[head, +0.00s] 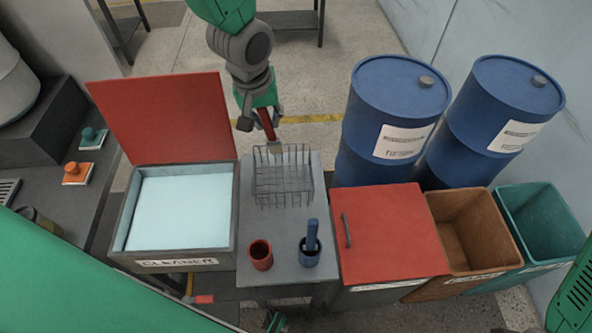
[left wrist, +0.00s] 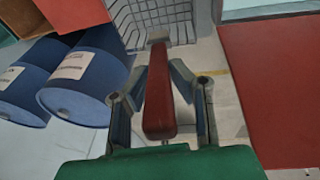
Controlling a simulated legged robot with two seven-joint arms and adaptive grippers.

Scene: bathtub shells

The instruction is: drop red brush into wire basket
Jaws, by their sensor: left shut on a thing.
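My left gripper (head: 260,122) is shut on the red brush (head: 267,125), and both stand at the far side of the wire basket (head: 283,190). In the left wrist view the red brush (left wrist: 160,105) lies between the fingers of the left gripper (left wrist: 162,95), its pale tip pointing toward the wire basket (left wrist: 185,22). In the head view the tip overlaps the basket's back rim; I cannot tell its height above it. The basket looks empty and sits on a grey table (head: 275,270). My right gripper is not in view.
A red cup (head: 261,255) and a blue cup (head: 309,257) holding a blue brush (head: 312,234) stand in front of the basket. A cleaner tub (head: 180,210) with a raised red lid (head: 165,115) is left. Bins (head: 470,235) and blue drums (head: 395,105) are right.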

